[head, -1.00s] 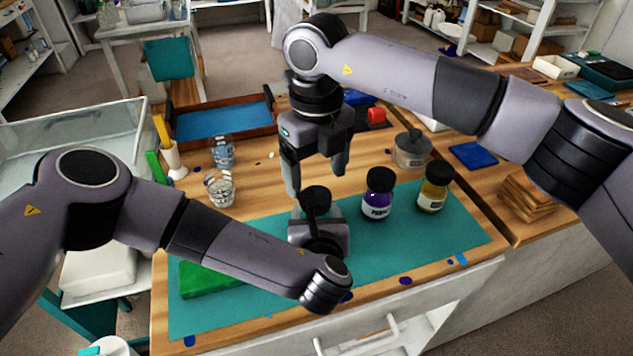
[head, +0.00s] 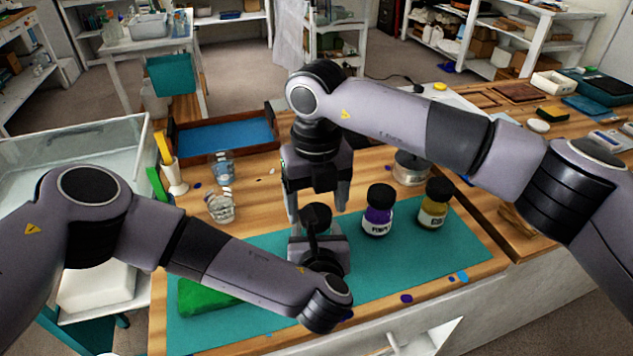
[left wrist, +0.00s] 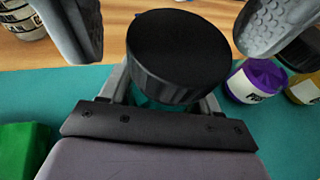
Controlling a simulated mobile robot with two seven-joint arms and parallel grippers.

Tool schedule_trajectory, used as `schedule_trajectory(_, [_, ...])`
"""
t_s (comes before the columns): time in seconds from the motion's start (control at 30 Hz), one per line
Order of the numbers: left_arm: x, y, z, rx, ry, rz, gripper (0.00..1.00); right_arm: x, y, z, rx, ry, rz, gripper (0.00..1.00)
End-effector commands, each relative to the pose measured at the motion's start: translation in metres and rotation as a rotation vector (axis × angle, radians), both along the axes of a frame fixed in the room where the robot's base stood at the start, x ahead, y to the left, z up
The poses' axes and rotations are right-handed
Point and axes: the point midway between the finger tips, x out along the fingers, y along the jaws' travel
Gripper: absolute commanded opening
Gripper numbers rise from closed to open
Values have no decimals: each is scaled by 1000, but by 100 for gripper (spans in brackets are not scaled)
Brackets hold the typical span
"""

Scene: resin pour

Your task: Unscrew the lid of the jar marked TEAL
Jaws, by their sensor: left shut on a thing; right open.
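A jar with a black lid (head: 316,214) stands at the middle of the teal mat. The lid also shows large in the left wrist view (left wrist: 178,52), with a little teal below it. Its label is hidden. My left gripper (left wrist: 165,95) is shut on the jar below the lid. My right gripper (head: 317,203) is open and points down over the jar. Its two fingers show on either side of the lid in the left wrist view, with a gap visible on each side.
A purple jar (head: 377,218) and a yellow jar (head: 433,208) stand to the right on the mat (head: 450,245). A green block (head: 205,297) lies at the left. Clear cups (head: 220,207) and a blue-lined tray (head: 225,138) are behind. A glass jar (head: 410,170) stands behind the purple jar.

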Motion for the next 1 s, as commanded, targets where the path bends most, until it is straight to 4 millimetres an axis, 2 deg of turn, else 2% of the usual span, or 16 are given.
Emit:
schedule_trajectory(0.13, [0, 0, 0, 0, 0, 0, 0, 0, 0, -10, 0, 0, 0, 74])
schedule_trajectory(0.4, [0, 0, 0, 0, 0, 0, 0, 0, 0, -12, 0, -1, 0, 74])
schedule_trajectory(0.43, [0, 0, 0, 0, 0, 0, 0, 0, 0, -12, 0, 0, 0, 71])
schedule_trajectory(0.6, [0, 0, 0, 0, 0, 0, 0, 0, 0, -12, 0, 0, 0, 17])
schedule_trajectory(0.77, [0, 0, 0, 0, 0, 0, 0, 0, 0, -12, -1, 0, 37, 17])
schedule_trajectory(1.0, [0, 0, 0, 0, 0, 0, 0, 0, -1, -12, -1, -1, 253, 17])
